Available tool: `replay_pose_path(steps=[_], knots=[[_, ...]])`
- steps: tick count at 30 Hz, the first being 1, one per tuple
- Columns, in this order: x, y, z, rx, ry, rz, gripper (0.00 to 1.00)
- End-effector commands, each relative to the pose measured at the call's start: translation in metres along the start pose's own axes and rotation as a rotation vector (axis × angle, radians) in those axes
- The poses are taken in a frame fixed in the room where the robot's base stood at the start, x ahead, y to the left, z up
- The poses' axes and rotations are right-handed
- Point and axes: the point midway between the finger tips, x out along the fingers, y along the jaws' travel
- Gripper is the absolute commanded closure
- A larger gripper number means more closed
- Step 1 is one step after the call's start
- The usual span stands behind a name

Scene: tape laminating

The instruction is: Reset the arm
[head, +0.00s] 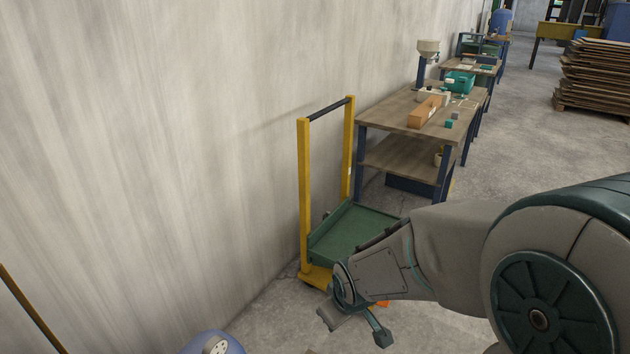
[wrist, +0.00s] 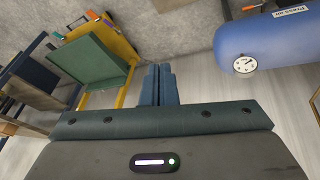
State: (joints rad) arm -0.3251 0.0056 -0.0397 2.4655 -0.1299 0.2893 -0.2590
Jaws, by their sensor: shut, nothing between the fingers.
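My gripper (wrist: 158,72) is shut and empty in the wrist view, its two blue-grey fingers side by side. In the head view my arm reaches in from the right, bent downward, with its wrist end low in the picture in front of the cart. The gripper is apart from the objects around it, over bare floor.
A yellow cart (head: 304,190) with a green tray (head: 350,232) stands by the wall. A blue tank with a gauge (wrist: 265,45) is near the gripper. A workbench (head: 385,112) with boxes and stacked boards (head: 595,75) stand farther back. Floor at right is open.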

Motion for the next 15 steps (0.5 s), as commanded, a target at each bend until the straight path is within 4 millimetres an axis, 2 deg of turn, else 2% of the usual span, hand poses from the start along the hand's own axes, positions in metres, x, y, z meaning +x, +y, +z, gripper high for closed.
replay_pose_path(steps=[1, 6, 9, 12, 15], knots=[[-0.043, 0.015, 0.000, 0.073, -0.009, 0.012, 1.00], [-0.133, 0.040, 0.021, 0.309, -0.063, 0.027, 1.00], [-0.181, 0.047, 0.035, 0.436, -0.092, 0.032, 1.00], [-0.218, 0.049, 0.048, 0.541, -0.116, 0.033, 1.00], [-0.242, 0.048, 0.057, 0.616, -0.134, 0.031, 1.00]])
